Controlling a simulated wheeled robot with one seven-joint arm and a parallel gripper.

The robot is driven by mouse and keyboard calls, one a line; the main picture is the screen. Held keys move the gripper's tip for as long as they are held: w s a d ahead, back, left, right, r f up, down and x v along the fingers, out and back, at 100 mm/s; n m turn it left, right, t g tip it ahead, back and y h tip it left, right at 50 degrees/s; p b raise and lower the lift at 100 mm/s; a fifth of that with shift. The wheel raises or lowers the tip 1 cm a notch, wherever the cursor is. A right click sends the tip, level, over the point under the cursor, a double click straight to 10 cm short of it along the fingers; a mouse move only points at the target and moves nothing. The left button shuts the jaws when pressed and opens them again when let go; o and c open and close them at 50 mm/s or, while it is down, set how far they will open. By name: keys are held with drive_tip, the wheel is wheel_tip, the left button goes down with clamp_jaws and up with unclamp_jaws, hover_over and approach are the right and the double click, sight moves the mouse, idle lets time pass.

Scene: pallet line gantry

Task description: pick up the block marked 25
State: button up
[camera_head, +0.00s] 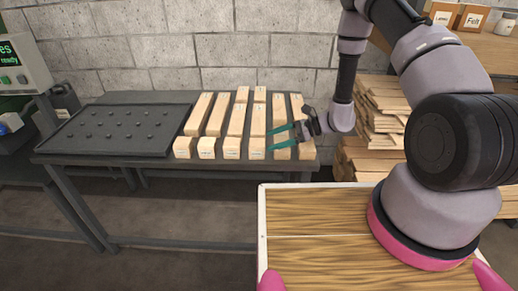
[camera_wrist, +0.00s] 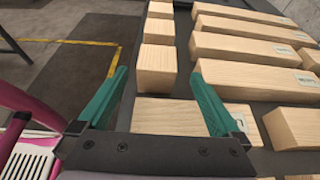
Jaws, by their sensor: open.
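Several pale wooden blocks lie in rows on the dark table, short ones such as the left front block (camera_head: 183,148) along the front edge and longer ones such as a long block (camera_head: 199,114) behind. Some carry small labels, too small to read, so I cannot tell which is marked 25. My gripper (camera_head: 269,140) is open over the right part of the rows. In the wrist view its green fingers (camera_wrist: 158,72) are spread, with a short block (camera_wrist: 156,68) showing between the tips. Another block (camera_wrist: 165,116) lies below the fingers, partly hidden by the gripper.
A black studded tray (camera_head: 120,130) covers the left of the table (camera_head: 250,166). A grey box with a green display (camera_head: 20,62) stands at the far left. Stacked planks (camera_head: 382,110) and a shelf (camera_head: 490,52) with small boxes are at right. Neighbouring blocks stand close together.

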sight(260, 142)
drive_tip(key=x, duration=0.6)
drive_tip(key=shift+s+a, duration=0.2)
drive_tip(key=shift+a, duration=0.2)
drive_tip(key=c, duration=1.4)
drive_tip(key=shift+r, duration=0.15)
